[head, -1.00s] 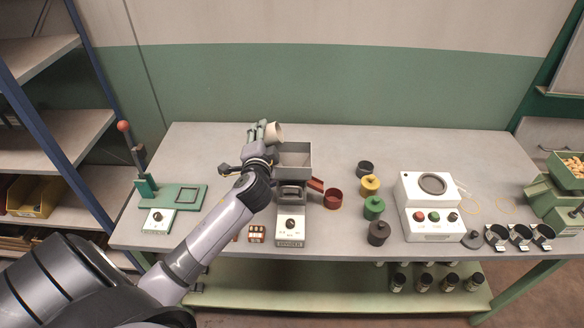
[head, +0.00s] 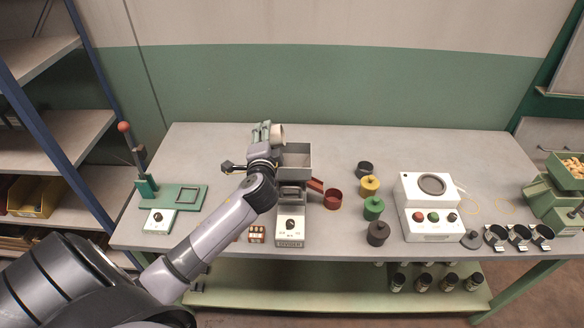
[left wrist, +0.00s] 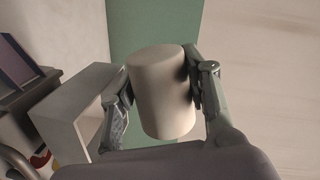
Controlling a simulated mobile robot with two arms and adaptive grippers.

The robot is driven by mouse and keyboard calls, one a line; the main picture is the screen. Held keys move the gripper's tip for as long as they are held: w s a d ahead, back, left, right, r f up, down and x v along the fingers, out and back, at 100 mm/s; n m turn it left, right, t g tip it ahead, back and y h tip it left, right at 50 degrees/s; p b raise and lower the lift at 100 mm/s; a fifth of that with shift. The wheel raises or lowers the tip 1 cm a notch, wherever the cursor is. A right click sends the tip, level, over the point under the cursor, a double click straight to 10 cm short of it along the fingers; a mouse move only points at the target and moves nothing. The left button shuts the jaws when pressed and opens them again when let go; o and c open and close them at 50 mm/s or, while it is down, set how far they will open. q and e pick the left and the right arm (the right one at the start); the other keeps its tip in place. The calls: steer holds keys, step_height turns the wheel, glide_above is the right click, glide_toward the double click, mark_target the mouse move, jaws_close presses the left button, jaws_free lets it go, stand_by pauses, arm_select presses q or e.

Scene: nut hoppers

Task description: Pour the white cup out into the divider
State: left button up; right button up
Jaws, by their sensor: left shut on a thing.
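The white cup (head: 277,134) is held by my left gripper (head: 266,135) at the back left of the divider. In the left wrist view the cup (left wrist: 160,92) sits between the two fingers of the gripper (left wrist: 160,88). The cup is tipped over toward the right in the head view; its contents cannot be seen. The grey divider (head: 291,200) has an open box-shaped hopper (head: 308,160) on top, partly hidden by my left arm. The hopper wall (left wrist: 75,115) also shows at the left in the left wrist view. My right gripper is out of view.
A dark red cup (head: 333,199) stands at the divider's right, by a red chute (head: 315,185). Several coloured lidded pots, such as the yellow one (head: 369,186), and a white machine (head: 430,210) stand further right. A green lever press (head: 172,196) stands at the left.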

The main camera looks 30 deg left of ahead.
arm_select(q)
steer(key=shift+w+d+r+m+p, duration=0.2)
steer(key=shift+d+r+m+p, duration=0.1)
steer(key=shift+m, duration=0.1)
steer(key=shift+w+d+r+m+y+p, duration=0.15)
steer(key=shift+r+m+y+p, duration=0.25)
steer(key=shift+m+p, duration=0.45)
stand_by(0.4)
steer(key=shift+d+f+m+g+p, duration=0.2)
steer(key=shift+f+m+g+p, duration=0.15)
steer(key=shift+f+m, duration=0.2)
stand_by(0.7)
steer(key=shift+w+d+r+m+p, duration=0.25)
steer(key=shift+r+m+p, duration=0.1)
steer(key=shift+m+p, duration=0.45)
stand_by(0.6)
steer(key=shift+w+d+f+m+y, duration=0.15)
steer(key=shift+d+f+m+y, duration=0.2)
steer(key=shift+f+m, duration=0.3)
stand_by(0.8)
steer(key=shift+r+m+p, duration=0.15)
steer(key=shift+m+p, duration=0.1)
steer(key=shift+p, duration=0.1)
